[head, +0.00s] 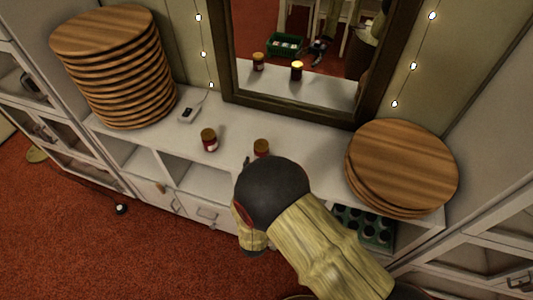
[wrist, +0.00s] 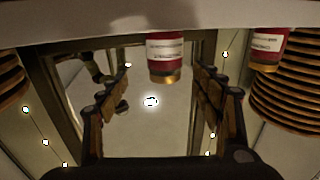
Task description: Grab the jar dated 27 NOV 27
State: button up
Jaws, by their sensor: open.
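Two dark red jars with gold lids and white labels stand on the white counter. In the head view one jar (head: 209,140) is left of the other jar (head: 261,147), which my arm partly hides. The wrist view is upside down. There, one jar (wrist: 165,56) appears between the fingertips of my gripper (wrist: 163,82), which is open and empty; the other jar (wrist: 269,48) is off to the right. The label print is too small to read, so I cannot tell which is dated 27 NOV 27. In the head view my arm mostly hides the gripper.
A tall stack of wooden turntables (head: 118,68) stands at the counter's left, a shorter stack (head: 402,168) at the right. A framed mirror (head: 243,85) is behind the jars. A green crate (head: 374,232) sits below the right stack.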

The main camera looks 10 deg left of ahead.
aim_at(261, 149)
jog(key=shift+w+a, duration=0.15)
jog(key=shift+w, duration=0.8)
jog(key=w, duration=0.2)
jog(key=w+a+b, duration=0.1)
jog(key=w+b, duration=0.1)
jog(key=w, duration=0.1)
jog(key=shift+w+a, duration=0.3)
jog(key=shift+a, duration=0.1)
jog(key=shift+r, duration=0.15)
jog(key=c, duration=1.4)
